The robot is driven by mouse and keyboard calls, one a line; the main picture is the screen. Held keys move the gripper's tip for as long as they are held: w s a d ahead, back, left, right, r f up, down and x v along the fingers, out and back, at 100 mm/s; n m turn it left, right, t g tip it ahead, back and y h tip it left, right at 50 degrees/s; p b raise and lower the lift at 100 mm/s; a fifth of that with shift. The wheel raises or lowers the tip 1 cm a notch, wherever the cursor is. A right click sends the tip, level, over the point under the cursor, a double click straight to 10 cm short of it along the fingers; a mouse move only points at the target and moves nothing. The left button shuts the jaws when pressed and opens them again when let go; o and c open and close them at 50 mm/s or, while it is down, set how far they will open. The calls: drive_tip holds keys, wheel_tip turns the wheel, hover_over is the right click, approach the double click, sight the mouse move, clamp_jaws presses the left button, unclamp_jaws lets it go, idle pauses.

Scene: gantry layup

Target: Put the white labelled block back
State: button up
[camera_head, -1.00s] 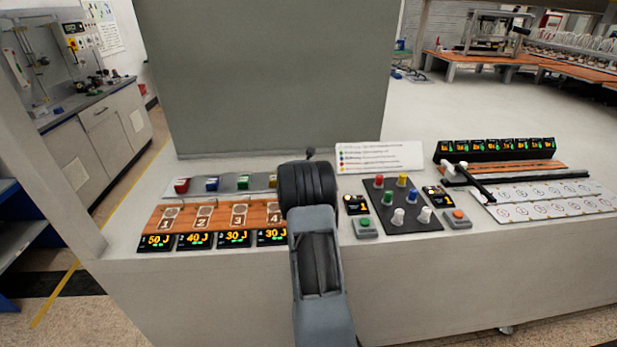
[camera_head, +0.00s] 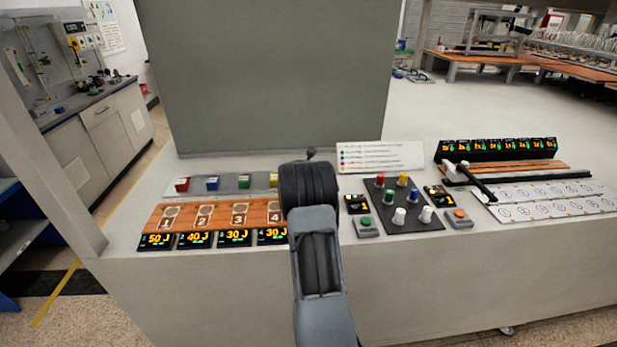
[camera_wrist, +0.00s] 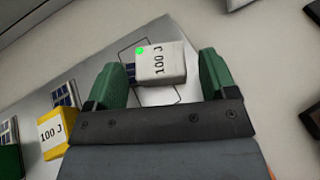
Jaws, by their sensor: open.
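The white block (camera_wrist: 163,66), labelled "100 J" and with a green dot, sits in the wrist view on a grey strip (camera_wrist: 90,85), over an outlined square. My gripper (camera_wrist: 163,73) is open, with one green finger on each side of the block. In the head view my wrist hides the white block and the fingers.
A yellow block (camera_wrist: 53,133), also labelled "100 J", stands left on the strip. In the head view, red (camera_head: 182,184), blue (camera_head: 212,183) and green (camera_head: 244,181) blocks stand behind a wooden numbered board (camera_head: 185,215). A knob panel (camera_head: 402,205) lies to the right.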

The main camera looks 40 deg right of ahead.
drive_tip(key=shift+r, duration=0.25)
drive_tip(key=shift+s+a, duration=0.1)
drive_tip(key=shift+a, duration=0.2)
drive_tip(key=b+v, duration=0.1)
drive_tip(key=v, duration=1)
drive_tip(key=shift+s+r, duration=0.1)
drive_tip(key=shift+r, duration=0.05)
drive_tip(key=shift+s+a+r, duration=0.1)
drive_tip(key=shift+a+r, duration=0.05)
drive_tip(key=shift+a, duration=0.05)
drive_tip(key=s+a+m+g+y, duration=0.1)
drive_tip(key=s+a+m+y, duration=0.3)
drive_tip(key=a, duration=0.7)
drive_tip(key=s+a+r+m+y, duration=0.1)
drive_tip(key=s+a+m+y, duration=0.3)
drive_tip(key=s+a+m, duration=0.4)
drive_tip(key=s+a+r+m+g+y, duration=0.1)
drive_tip(key=s+a+m+y, duration=0.3)
drive_tip(key=a+m, duration=0.7)
drive_tip(key=s+a, duration=0.2)
drive_tip(key=a, duration=0.3)
drive_tip(key=shift+s+g, duration=0.3)
drive_tip(key=shift+s, duration=0.1)
